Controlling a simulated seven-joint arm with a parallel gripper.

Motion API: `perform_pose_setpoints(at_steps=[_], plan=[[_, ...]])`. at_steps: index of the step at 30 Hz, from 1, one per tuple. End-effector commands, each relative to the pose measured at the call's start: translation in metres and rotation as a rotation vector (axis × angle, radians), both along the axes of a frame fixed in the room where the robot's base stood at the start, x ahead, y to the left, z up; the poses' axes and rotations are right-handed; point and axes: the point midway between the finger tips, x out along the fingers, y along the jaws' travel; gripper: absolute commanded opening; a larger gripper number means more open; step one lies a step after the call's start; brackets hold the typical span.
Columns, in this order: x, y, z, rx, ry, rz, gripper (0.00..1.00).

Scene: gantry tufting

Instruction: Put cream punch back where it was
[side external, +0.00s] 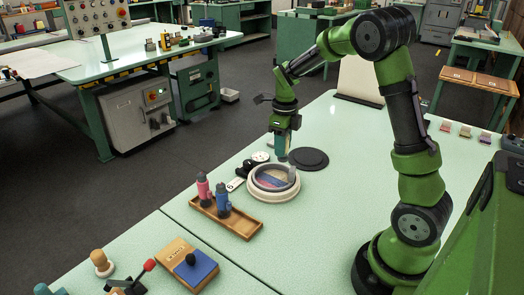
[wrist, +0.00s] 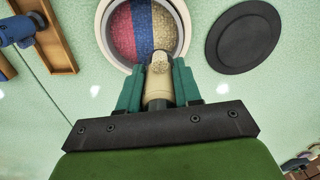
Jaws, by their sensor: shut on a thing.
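The cream punch (wrist: 158,88) is clasped between the green fingers of my gripper (wrist: 157,82) in the wrist view. In the side view my gripper (side external: 283,150) points down over the right part of the round white hoop (side external: 271,196). The hoop's cloth shows red, blue and cream stripes in the wrist view (wrist: 145,28). The punch's end overlaps the hoop's near rim there; I cannot tell whether it touches. The wooden tray (side external: 238,222) holds a pink punch (side external: 204,190) and a blue punch (side external: 222,199), with bare room at its right end.
A dark round disc (side external: 309,159) lies behind the hoop. Small black and white items (side external: 240,176) lie left of the hoop. A wooden block with a blue pad (side external: 190,268) and a red-knobbed tool (side external: 130,281) are at the front left.

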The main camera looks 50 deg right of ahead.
Motion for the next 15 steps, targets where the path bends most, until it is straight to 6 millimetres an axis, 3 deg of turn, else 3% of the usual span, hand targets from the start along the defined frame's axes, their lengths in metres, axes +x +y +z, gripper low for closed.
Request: perform_pose_setpoints(at_steps=[5,10,15], plan=[[0.007,0.023,0.003,0.003,-0.009,0.056,0.09],[0.012,0.09,0.007,0.016,-0.015,0.249,0.09],[0.0,0.162,0.008,0.02,-0.014,0.5,0.09]])
